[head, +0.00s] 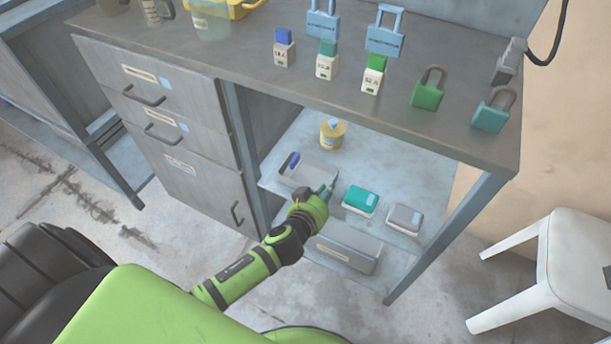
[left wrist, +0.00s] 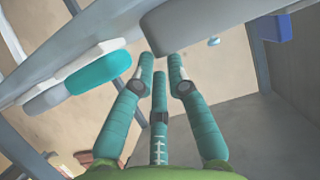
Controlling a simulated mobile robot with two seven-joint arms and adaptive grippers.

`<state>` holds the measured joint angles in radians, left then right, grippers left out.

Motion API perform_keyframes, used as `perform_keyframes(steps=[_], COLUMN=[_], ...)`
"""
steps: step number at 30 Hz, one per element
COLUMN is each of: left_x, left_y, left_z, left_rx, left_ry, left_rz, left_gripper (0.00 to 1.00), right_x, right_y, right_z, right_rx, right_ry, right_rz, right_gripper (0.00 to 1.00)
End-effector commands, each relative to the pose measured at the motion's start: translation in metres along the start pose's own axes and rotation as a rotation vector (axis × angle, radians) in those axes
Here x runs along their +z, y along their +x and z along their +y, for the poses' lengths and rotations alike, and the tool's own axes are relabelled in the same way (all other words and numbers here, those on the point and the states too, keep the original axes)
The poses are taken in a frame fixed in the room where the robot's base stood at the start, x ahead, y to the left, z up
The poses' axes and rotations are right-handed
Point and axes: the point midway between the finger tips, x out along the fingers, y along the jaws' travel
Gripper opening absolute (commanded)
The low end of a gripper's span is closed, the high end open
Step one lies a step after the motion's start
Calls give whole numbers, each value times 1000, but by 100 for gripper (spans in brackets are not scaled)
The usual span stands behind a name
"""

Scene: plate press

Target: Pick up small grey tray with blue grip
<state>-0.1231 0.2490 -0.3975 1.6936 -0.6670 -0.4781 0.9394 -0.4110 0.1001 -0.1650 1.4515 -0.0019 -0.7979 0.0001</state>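The small grey tray (head: 318,165) sits on the lower shelf under the table in the head view. Its blue grip (head: 293,160) is at its left end. My left gripper (head: 328,190) is at the near right end of the tray, its fingers pointing toward the shelf. I cannot tell whether they touch the tray. In the left wrist view the teal fingers of my left gripper (left wrist: 162,62) stand apart with nothing between them. A grey rounded shape (left wrist: 200,25) lies beyond the tips; I cannot tell if it is the tray. My right gripper is not in view.
A teal-topped box (head: 361,199) and a grey-topped box (head: 404,217) stand right of the gripper on the shelf (head: 400,180). A yellow container (head: 332,133) stands behind. A larger grey bin (head: 349,253) is below. The tabletop (head: 240,60) overhangs the shelf; a table leg (head: 440,240) stands right.

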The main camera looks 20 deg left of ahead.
Motion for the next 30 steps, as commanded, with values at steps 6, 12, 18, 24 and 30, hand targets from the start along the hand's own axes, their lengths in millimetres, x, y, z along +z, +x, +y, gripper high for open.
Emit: perform_keyframes(steps=[6, 12, 18, 24, 30], left_x=[1, 1, 1, 0, -1], left_y=[23, 55, 64, 64, 64], left_z=[0, 0, 0, 0, 0], left_rx=[0, 1, 1, 1, 1], left_ry=[1, 1, -1, -1, 1], left_rz=[1, 1, -1, -1, 2], left_gripper=[16, 16, 16, 0, 0], right_x=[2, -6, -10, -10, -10], right_y=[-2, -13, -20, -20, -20], right_z=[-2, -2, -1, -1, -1], right_rx=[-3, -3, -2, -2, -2], right_ry=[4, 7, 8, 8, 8], right_rz=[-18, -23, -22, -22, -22], right_gripper=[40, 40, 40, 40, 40])
